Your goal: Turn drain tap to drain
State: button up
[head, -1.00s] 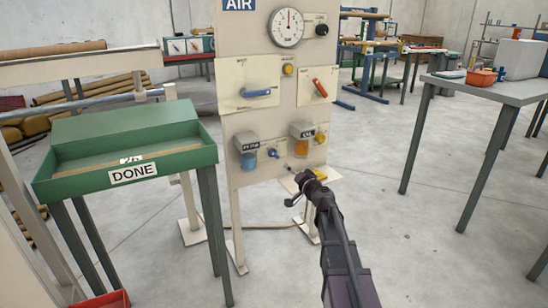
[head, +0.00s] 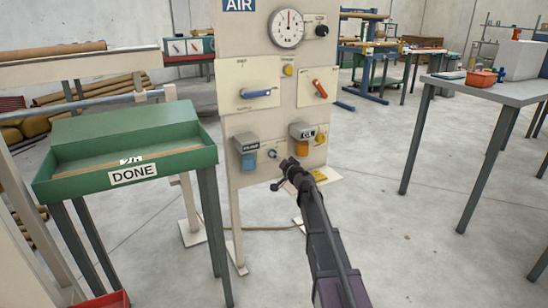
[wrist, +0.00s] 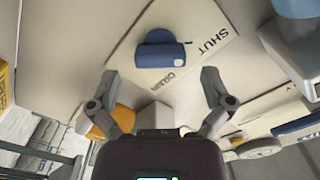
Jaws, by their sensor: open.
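The drain tap (head: 271,154) is a small blue part low on the cream air panel (head: 262,192), between the two bowls. In the wrist view the blue tap handle (wrist: 163,55) lies roughly crosswise on a pale plate marked SHUT and DRAIN. My gripper (head: 283,170) is just below and right of the tap in the head view. In the wrist view my gripper (wrist: 160,82) is open, its fingers spread to either side of the handle. Nothing is between the fingertips, and the handle appears ahead of them, apart.
A blue filter bowl (head: 249,161) and an orange oiler bowl (head: 302,149) flank the tap closely. A blue lever (head: 257,94) and a red lever (head: 319,88) sit above. The green DONE tray (head: 190,160) stands left.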

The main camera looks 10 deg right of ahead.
jog(key=shift+x, duration=1.55)
jog(key=c, duration=1.1)
jog(key=shift+o, duration=0.2)
jog(key=shift+a, duration=0.15)
